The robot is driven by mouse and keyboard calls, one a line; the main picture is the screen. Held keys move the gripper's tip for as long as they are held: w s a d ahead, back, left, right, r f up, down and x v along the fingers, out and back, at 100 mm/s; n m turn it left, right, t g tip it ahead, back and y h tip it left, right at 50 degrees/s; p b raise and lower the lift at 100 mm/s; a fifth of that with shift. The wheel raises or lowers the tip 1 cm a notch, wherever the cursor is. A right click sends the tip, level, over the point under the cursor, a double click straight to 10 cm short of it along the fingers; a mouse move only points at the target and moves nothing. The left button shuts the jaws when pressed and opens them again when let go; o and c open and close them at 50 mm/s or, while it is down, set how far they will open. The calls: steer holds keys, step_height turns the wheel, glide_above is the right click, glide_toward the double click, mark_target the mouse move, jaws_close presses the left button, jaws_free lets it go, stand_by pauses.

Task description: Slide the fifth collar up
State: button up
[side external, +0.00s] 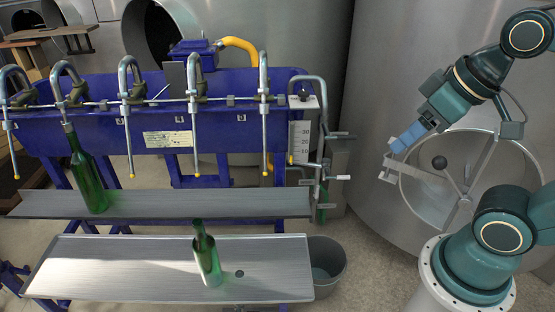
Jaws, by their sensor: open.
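A blue bottling machine (90,140) carries a row of hooked metal spouts. The fifth spout from the left (264,130) hangs at the right end, with a yellow tip. A small grey fitting (264,98) sits on it at the height of the cross rod; I cannot tell for sure whether this is the collar. A green bottle (90,180) stands under the second spout, its neck around the spout's lower end. My gripper (384,160) is open and empty, well to the right of the fifth spout, in front of a steel tank.
A shelf (240,204) runs below the spouts, bare at its right. A lower tray (110,270) holds another green bottle (206,262). A scale with levers (302,135) stands between the fifth spout and my gripper. A bucket (328,265) stands on the floor.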

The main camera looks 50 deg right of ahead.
steer(key=shift+w+d, duration=0.15)
steer(key=shift+w, duration=0.35)
steer(key=c, duration=0.7)
steer(key=shift+w+d+f+n+h, duration=0.15)
steer(key=shift+w+n, duration=0.15)
steer(key=shift+w, duration=0.25)
steer(key=shift+w+d+n+h, duration=0.15)
steer(key=shift+w+n, duration=0.15)
steer(key=shift+w, duration=0.25)
jaws_close()
steer(key=w+d+f+n+h, duration=0.1)
steer(key=w+f+n+h, duration=0.3)
steer(key=w, duration=0.5)
steer(key=w+d+f+n+h, duration=0.1)
steer(key=w+f+n+h, duration=0.15)
steer(key=w+n, duration=0.4)
steer(key=w+a+f+n+t+h, duration=0.4)
steer(key=w+a+f+n, duration=0.4)
steer(key=n, duration=0.7)
steer(key=w+f+t, duration=0.1)
steer(key=w+f, duration=0.1)
steer(key=w, duration=0.1)
steer(key=shift+w+a+t, duration=0.3)
steer(key=shift+w, duration=0.05)
